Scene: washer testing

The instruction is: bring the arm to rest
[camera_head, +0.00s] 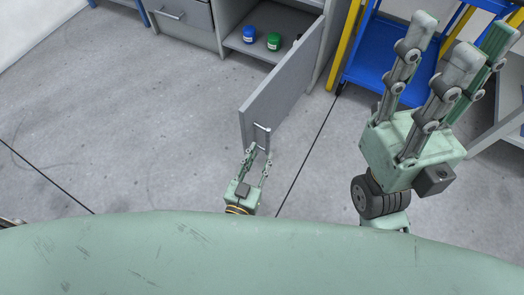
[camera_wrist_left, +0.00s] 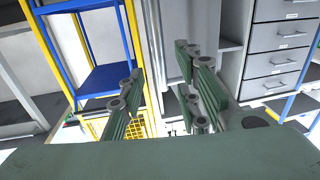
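My left gripper (camera_head: 260,154) is at the outer edge of an open grey cabinet door (camera_head: 285,85), close to its metal handle (camera_head: 262,136). Its fingers stand apart, and in the left wrist view the gap between the fingers of this gripper (camera_wrist_left: 160,68) shows no object held. I cannot tell whether a finger touches the handle or door. My right gripper (camera_head: 453,36) is raised at the right of the head view, large and near the camera. Its fingers point up, are spread apart and hold nothing.
A blue jar (camera_head: 249,35) and a green jar (camera_head: 274,41) stand in the open cabinet (camera_head: 240,42). A blue shelf cart (camera_head: 385,65) with yellow posts stands behind my right gripper. Grey drawers (camera_wrist_left: 280,62) show in the left wrist view.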

